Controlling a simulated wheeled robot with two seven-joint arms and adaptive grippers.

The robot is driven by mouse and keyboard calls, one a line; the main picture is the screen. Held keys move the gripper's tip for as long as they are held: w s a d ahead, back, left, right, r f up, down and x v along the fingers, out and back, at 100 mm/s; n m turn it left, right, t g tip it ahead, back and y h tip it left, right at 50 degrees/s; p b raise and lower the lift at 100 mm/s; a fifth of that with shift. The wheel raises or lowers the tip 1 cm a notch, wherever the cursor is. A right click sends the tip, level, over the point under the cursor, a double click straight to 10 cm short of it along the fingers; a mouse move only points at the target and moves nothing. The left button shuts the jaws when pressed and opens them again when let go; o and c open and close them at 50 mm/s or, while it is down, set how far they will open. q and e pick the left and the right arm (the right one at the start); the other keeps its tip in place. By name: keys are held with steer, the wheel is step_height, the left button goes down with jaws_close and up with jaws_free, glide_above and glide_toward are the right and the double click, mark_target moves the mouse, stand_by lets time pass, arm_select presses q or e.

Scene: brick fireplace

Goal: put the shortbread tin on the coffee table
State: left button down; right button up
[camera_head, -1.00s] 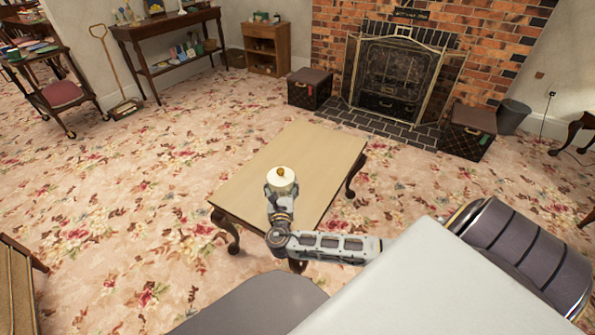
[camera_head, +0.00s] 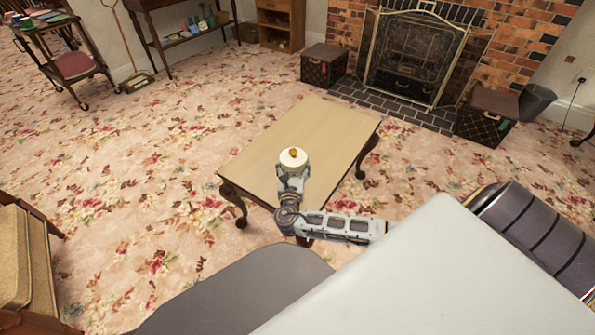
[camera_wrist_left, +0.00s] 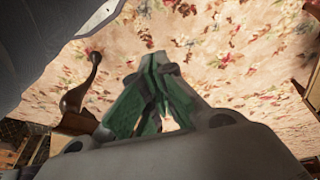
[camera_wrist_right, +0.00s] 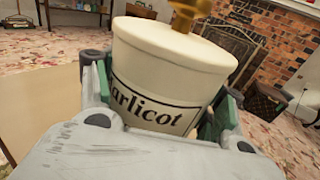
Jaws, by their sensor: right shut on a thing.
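The shortbread tin (camera_head: 293,160) is a cream round tin with a gold knob on its lid. My right gripper (camera_head: 292,178) is shut on its sides and holds it upright. In the right wrist view the tin (camera_wrist_right: 170,75) shows dark lettering, "arlicot", between the two fingers. The coffee table (camera_head: 325,125) has a pale bare top and dark curved legs. The tin appears over its near left part; I cannot tell its height above the top. My left gripper (camera_wrist_left: 157,62) shows only in its wrist view, shut and empty above the carpet.
The coffee table's far part is clear. Behind it stand a brick fireplace with a metal screen (camera_head: 415,60) and two dark boxes (camera_head: 325,68) (camera_head: 488,120). A cushioned seat (camera_head: 25,255) is at the left. Floral carpet is open around the table.

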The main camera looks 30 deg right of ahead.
step_height(320, 180, down, 4)
steer(key=shift+r+b, duration=0.2)
steer(key=shift+b, duration=0.5)
steer(key=shift+f, duration=0.45)
arm_select(q)
steer(key=shift+d+r+t, duration=0.2)
steer(key=shift+d+t, duration=0.1)
steer(key=shift+d, duration=0.1)
arm_select(e)
steer(key=shift+f, duration=0.1)
steer(key=shift+f+b, duration=0.4)
steer(key=shift+f, duration=0.05)
steer(key=shift+f+b, duration=0.4)
steer(key=shift+f, duration=0.45)
arm_select(q)
steer(key=shift+w+d+f+t+h, duration=0.15)
steer(key=shift+d+f+h, duration=0.05)
steer(key=shift+f, duration=0.35)
steer(key=shift+w+d+f+t+h, duration=0.1)
steer(key=shift+d+f+h, duration=0.1)
steer(key=shift+f, duration=0.35)
steer(key=shift+w+d+f+t+h, duration=0.15)
steer(key=shift+f+h, duration=0.05)
steer(key=shift+f, duration=0.35)
arm_select(e)
steer(key=shift+f, duration=0.55)
